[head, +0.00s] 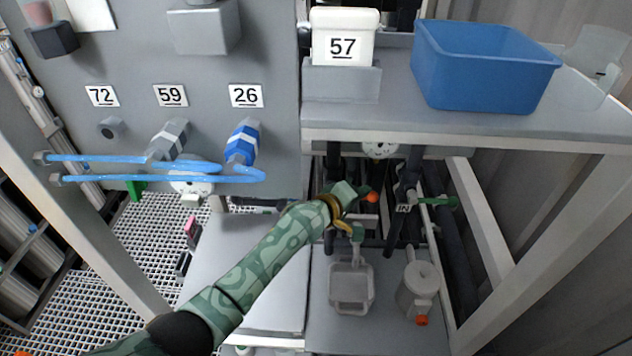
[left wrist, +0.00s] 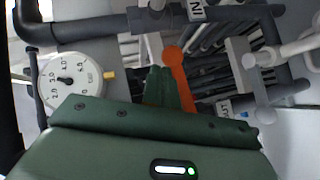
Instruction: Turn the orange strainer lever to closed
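The orange strainer lever (head: 372,197) shows as a small orange end beneath the shelf in the head view. In the left wrist view the orange lever (left wrist: 175,62) rises behind my dark green fingers, with its rounded end above them and its lower part partly hidden. My left gripper (head: 350,194) is right beside the lever, its arm reaching in from the lower left. In the left wrist view its fingertips (left wrist: 163,72) look close together and overlap the lever. I cannot tell whether they grip it. My right gripper is not in view.
Dark pipes with an "IN" label (left wrist: 196,10) surround the lever. A round gauge (left wrist: 68,80) is at the left of the wrist view. A shelf with a blue bin (head: 480,70) is above. A grey container (head: 351,288) and a jug (head: 415,290) stand below.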

